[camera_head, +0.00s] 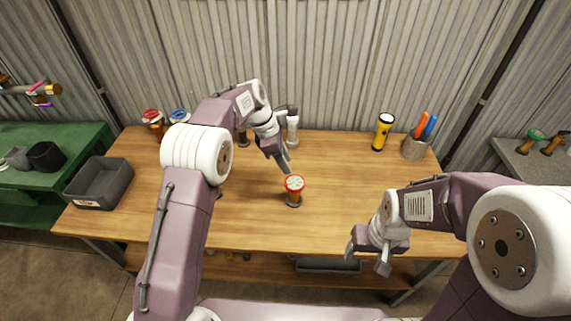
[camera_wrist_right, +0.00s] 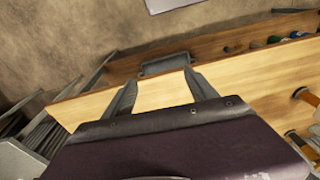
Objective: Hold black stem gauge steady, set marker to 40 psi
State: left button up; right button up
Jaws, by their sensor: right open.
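A gauge with a red rim and pale face (camera_head: 294,183) stands upright near the middle of the wooden table; its short stem looks brown with a dark foot. My left gripper (camera_head: 284,165) points down just behind its dial; contact and jaw opening are unclear. A dark-stemmed piece (camera_head: 243,138) stands farther back, partly hidden by my left arm. I cannot tell which piece is the black stem gauge, and no marker or 40 psi mark is readable. My right gripper (camera_head: 370,252) is open and empty at the table's front edge; its spread fingers show in the right wrist view (camera_wrist_right: 162,90).
A red-topped piece (camera_head: 151,116), a blue-topped piece (camera_head: 179,115) and a pale grey piece (camera_head: 292,128) stand at the back. A yellow flashlight (camera_head: 383,131) and a pen cup (camera_head: 415,149) are at back right. A grey bin (camera_head: 100,184) sits left. The table's centre right is clear.

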jog(key=shift+o, duration=0.2)
jog(key=w+a+f+m+g+y, duration=0.1)
jog(key=a+f+m+g+y, duration=0.1)
jog(key=a+m, duration=0.4)
jog(key=shift+w+a+y, duration=0.15)
jog(key=shift+w+y, duration=0.15)
jog(key=shift+y, duration=0.2)
jog(key=m+t+y, duration=0.8)
jog(key=m, duration=1)
send_near(294, 200)
jog(key=w+a+r, duration=0.3)
jog(key=w+r, duration=0.1)
jog(key=x, duration=0.9)
jog(key=shift+s+a+f, duration=0.15)
jog(key=shift+s+a, duration=0.05)
jog(key=shift+a, duration=0.05)
jog(key=shift+c, duration=0.4)
grip_shut()
